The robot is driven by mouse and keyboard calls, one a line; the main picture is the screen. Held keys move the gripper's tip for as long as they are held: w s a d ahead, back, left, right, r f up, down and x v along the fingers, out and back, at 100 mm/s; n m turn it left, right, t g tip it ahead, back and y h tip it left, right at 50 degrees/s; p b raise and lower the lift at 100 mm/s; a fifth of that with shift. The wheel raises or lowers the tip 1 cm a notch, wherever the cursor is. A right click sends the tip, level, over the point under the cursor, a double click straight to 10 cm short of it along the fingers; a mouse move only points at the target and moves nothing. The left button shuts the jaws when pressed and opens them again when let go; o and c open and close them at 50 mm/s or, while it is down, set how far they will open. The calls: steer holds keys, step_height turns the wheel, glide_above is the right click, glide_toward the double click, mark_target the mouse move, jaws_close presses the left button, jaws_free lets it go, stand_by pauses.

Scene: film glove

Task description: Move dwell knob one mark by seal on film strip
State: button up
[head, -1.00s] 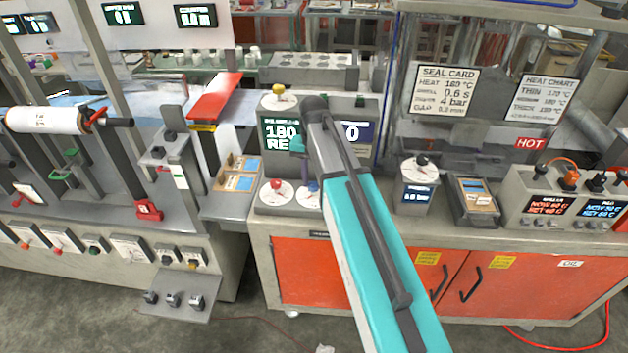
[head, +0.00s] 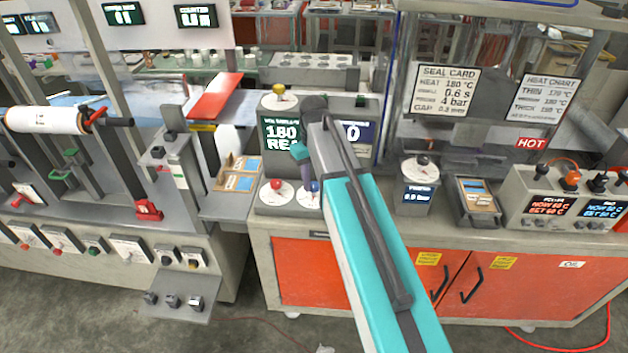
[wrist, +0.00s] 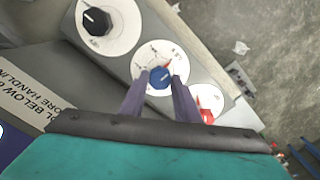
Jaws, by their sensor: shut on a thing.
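A blue knob (wrist: 160,77) sits on a round white dial (wrist: 152,56) with marks and a red sector in the wrist view. My gripper (wrist: 160,83) is shut on this knob, one finger on each side. In the head view the same blue knob (head: 314,187) shows at the front of the sealing unit (head: 360,172), below my wrist. The dial lettering is too small to read, so I cannot tell by label which knob is dwell. The seal card (head: 444,92) hangs at the back right and lists 180 °C, 0.6 s and 4 bar.
A red knob (head: 276,184) is left of the blue one, and a black knob (wrist: 97,21) is on its other side in the wrist view. A yellow knob (head: 278,90) tops the unit. A small pressure box (head: 416,194) and a HOT sign (head: 531,143) are to the right.

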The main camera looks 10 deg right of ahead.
mark_target(314, 184)
steer(key=shift+n, duration=0.3)
steer(key=o, duration=1)
steer(key=shift+o, duration=0.2)
steer(key=shift+r, duration=0.15)
step_height(314, 184, up, 14)
steer(key=p, duration=0.7)
steer(key=shift+f+p, duration=0.25)
steer(key=shift+p, duration=0.05)
